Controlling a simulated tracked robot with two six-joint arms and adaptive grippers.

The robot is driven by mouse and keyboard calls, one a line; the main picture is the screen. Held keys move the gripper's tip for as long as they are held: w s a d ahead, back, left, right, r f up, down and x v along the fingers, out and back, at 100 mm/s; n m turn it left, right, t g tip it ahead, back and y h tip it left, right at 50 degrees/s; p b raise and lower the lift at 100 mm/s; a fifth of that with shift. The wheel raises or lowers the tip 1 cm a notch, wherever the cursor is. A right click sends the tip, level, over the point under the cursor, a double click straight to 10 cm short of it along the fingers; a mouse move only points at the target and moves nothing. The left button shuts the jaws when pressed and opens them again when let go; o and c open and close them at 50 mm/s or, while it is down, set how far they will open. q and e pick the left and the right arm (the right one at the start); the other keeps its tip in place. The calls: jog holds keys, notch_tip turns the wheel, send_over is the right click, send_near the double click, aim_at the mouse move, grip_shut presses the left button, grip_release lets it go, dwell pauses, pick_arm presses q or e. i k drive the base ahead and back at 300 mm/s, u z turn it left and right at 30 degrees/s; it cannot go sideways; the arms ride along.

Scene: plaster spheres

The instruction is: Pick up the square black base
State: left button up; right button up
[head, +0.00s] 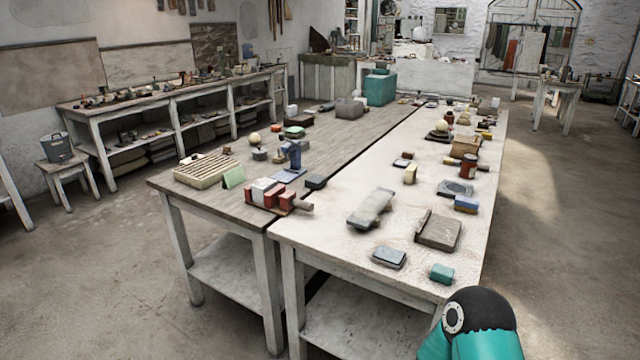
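Several dark, low pieces stand on the two tables, and I cannot tell surely which is the square black base. A small dark flat piece (401,163) lies near the middle of the pale right table (330,232). A dark base (436,137) sits farther back, close to a pale ball (442,125). A dark block (316,182) lies at the right edge of the grey left table (222,202). Neither gripper shows in the head view. Only a teal and black part of my arm shows at the bottom right.
A grey slab (370,208), a brown block (438,230), a teal block (442,273) and a grey-blue block (389,257) lie on the right table's near half. Red blocks (283,199) and a slatted tray (206,169) stand on the left table. Floor is open at right.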

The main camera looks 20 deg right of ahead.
aim_at(316, 182)
jog(key=z, duration=0.2)
jog(key=i, duration=0.85)
jog(key=u, duration=0.25)
